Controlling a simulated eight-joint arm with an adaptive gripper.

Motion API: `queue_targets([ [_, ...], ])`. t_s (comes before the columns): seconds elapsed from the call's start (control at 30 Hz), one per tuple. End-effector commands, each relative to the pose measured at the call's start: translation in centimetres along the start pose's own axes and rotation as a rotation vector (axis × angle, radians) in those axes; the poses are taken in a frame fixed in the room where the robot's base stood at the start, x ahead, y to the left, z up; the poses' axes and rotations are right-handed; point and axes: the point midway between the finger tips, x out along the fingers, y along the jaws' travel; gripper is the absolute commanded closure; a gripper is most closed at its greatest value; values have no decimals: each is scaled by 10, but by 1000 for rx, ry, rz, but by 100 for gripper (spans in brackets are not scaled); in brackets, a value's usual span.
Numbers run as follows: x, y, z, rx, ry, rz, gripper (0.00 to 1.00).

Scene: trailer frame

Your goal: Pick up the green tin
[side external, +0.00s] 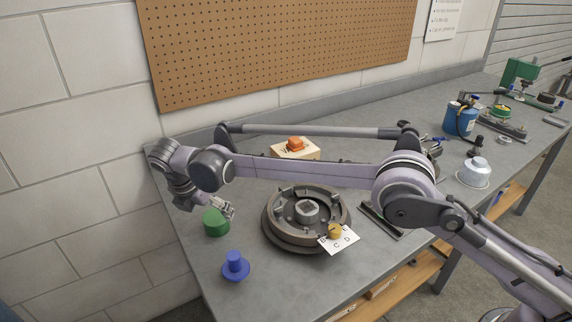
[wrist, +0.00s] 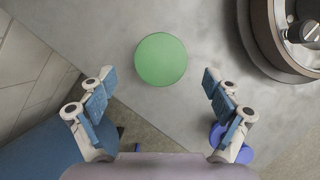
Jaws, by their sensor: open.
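The green tin (side external: 215,222) is a short round cylinder standing on the grey workbench near its left end. In the wrist view the green tin (wrist: 161,59) shows as a round green top, just beyond the fingertips and roughly centred between them. My gripper (side external: 226,208) is close beside the tin in the side view, and its fingers overlap the tin's upper right edge there. In the wrist view my gripper (wrist: 154,82) has its two blue-padded fingers spread wide with nothing between them. I cannot tell whether a finger touches the tin.
A blue knobbed piece (side external: 235,266) stands near the bench's front edge; it is partly behind the right finger in the wrist view (wrist: 238,153). A dark round drum assembly (side external: 306,219) with a lettered card (side external: 340,240) lies right of the tin. The wall is close on the left.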

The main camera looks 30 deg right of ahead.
Motion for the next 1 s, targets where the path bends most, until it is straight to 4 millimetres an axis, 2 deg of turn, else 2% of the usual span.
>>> queue_targets([
  [0.3,41,-1,2,2,0,0,11],
  [0.63,47,-1,2,1,0,0,11],
  [0.83,47,-1,2,1,0,0,68],
  [0.87,47,-1,2,1,0,0,73],
  [1.0,47,-1,2,1,0,0,73],
])
